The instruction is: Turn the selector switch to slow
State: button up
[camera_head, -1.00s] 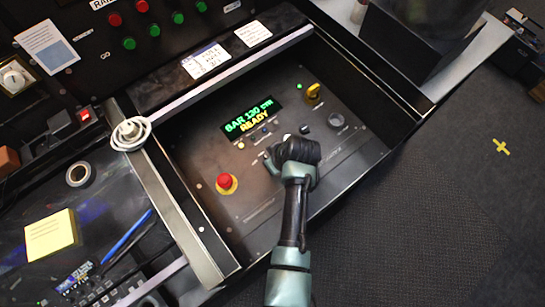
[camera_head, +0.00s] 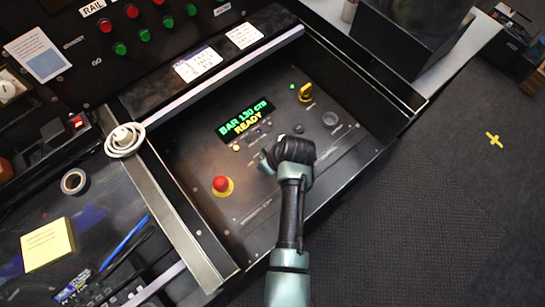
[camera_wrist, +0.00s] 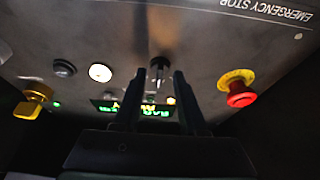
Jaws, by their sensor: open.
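No slow label is readable. In the head view my gripper (camera_head: 266,163) is low over the middle of the panel (camera_head: 190,160), below the display, and my wrist hides what is under it. A yellow rotary knob (camera_head: 305,92) is at the panel's upper right; it also shows in the wrist view (camera_wrist: 33,98).
A red emergency stop button (camera_head: 221,184) on a yellow ring stands at the panel's lower left, also in the wrist view (camera_wrist: 239,94). The green display (camera_head: 245,117) reads "BAR 130 cm READY". A white button (camera_wrist: 100,72) and a dark button (camera_wrist: 64,67) sit beside the switch.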

jog(key=p+v, duration=0.1)
jog(key=v, duration=1.1)
jog(key=shift+r, duration=0.25)
jog(key=shift+w, duration=0.1)
